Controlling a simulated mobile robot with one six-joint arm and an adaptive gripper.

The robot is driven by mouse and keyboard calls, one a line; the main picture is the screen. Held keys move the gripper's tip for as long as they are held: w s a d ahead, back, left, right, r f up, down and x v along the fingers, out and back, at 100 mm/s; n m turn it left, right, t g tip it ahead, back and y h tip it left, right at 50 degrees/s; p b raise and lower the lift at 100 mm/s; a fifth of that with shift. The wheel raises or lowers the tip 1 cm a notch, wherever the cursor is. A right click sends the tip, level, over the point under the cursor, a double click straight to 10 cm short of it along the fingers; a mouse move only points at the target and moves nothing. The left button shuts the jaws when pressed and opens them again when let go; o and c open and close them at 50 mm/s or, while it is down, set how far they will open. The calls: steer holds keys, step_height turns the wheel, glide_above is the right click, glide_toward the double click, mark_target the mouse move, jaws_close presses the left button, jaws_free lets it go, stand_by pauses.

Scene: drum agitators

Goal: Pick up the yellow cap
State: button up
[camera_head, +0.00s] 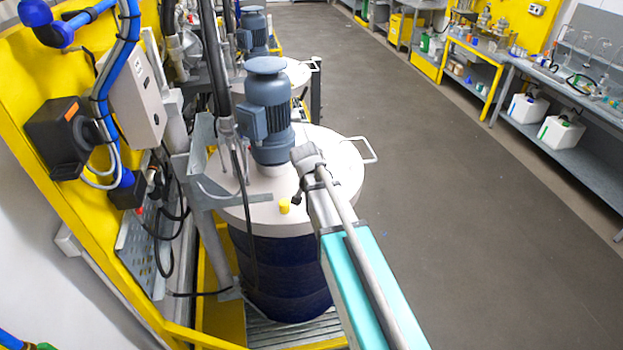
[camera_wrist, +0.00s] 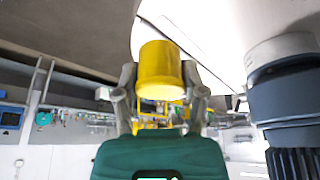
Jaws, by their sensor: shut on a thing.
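The yellow cap (camera_head: 284,206) shows at the front of the pale drum lid (camera_head: 330,165), below the blue-grey motor (camera_head: 268,110). In the wrist view the yellow cap (camera_wrist: 160,66) sits between the two grey fingers of my gripper (camera_wrist: 160,84), which is shut on it. In the head view my gripper (camera_head: 292,203) reaches the cap from the right, partly hidden by my own arm. I cannot tell whether the cap still touches the lid.
A grey bracket (camera_head: 225,200) and hanging cables stand left of the cap. A lid handle (camera_head: 366,150) sticks out at the right. A second drum and motor (camera_head: 254,30) stand behind. The floor (camera_head: 460,200) to the right is clear, with benches (camera_head: 560,90) beyond.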

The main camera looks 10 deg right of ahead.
steer(key=s, duration=0.1)
steer(key=s+r+p, duration=0.1)
steer(key=s, duration=0.1)
steer(key=shift+d+r, duration=0.15)
steer(key=shift+r, duration=0.05)
stand_by(0.6)
